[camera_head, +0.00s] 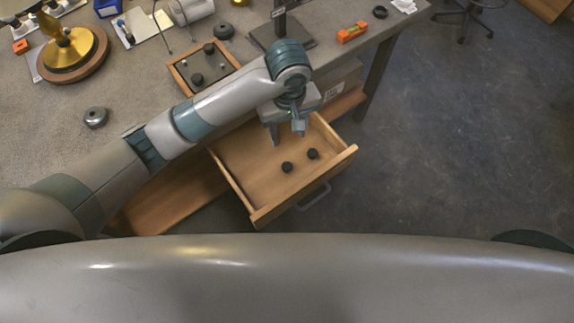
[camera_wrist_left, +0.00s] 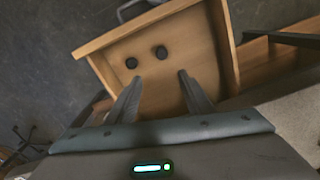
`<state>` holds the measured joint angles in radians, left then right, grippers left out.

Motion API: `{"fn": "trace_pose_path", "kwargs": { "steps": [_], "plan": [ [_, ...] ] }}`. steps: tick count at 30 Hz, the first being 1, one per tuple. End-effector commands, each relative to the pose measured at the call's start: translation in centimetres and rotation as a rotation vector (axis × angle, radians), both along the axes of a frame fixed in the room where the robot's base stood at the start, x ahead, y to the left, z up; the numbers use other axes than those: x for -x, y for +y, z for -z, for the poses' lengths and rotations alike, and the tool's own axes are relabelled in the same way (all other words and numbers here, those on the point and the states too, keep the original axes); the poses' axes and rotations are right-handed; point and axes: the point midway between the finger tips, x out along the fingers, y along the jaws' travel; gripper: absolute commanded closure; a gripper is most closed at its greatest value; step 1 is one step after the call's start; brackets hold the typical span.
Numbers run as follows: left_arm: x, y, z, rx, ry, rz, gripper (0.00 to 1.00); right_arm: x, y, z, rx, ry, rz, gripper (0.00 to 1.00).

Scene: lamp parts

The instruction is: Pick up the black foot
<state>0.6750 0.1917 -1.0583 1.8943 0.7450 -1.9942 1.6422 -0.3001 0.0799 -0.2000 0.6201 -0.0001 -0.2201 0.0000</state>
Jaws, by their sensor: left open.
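Two small round black feet lie in an open wooden drawer (camera_head: 240,175). In the head view one black foot (camera_head: 287,167) is nearer the drawer's middle and the other black foot (camera_head: 313,154) is to its right, nearer the front panel. In the left wrist view they show as one foot (camera_wrist_left: 162,52) and another foot (camera_wrist_left: 131,63). My left gripper (camera_head: 288,138) is open and empty above the drawer, pointing down. In the left wrist view its two fingers (camera_wrist_left: 160,80) are apart, with the feet beyond their tips. My right gripper is not in view.
A wooden tray (camera_head: 178,72) with several dark small parts sits on the workbench by my left arm. A dark stand base (camera_head: 300,38), an orange level (camera_head: 352,32) and a brass lamp piece (camera_head: 70,50) stand on the bench. Open floor lies to the right.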

Motion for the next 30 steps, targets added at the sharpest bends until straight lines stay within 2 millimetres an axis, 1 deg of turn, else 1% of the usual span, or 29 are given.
{"fn": "trace_pose_path", "kwargs": {
  "steps": [5, 15, 18, 21, 24, 30],
  "plan": [
    [0.1, 0.1, 2.3, -0.003, 0.003, -0.001, 0.53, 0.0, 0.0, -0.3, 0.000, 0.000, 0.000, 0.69],
    [0.1, 0.2, 8.3, -0.005, 0.002, -0.001, 0.53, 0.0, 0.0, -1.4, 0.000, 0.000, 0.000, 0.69],
    [0.1, 0.1, 9.8, -0.003, 0.001, -0.001, 0.53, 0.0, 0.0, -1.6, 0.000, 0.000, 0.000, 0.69],
    [0.1, 0.1, 10.9, -0.002, 0.001, 0.001, 0.53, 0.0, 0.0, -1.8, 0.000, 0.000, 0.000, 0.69],
    [0.1, 0.1, 11.4, -0.001, 0.000, 0.001, 0.53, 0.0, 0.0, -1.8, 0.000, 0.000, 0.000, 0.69],
    [0.1, 0.1, 11.5, 0.000, -0.001, 0.001, 0.53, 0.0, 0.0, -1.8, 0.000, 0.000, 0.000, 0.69]
  ]
}}
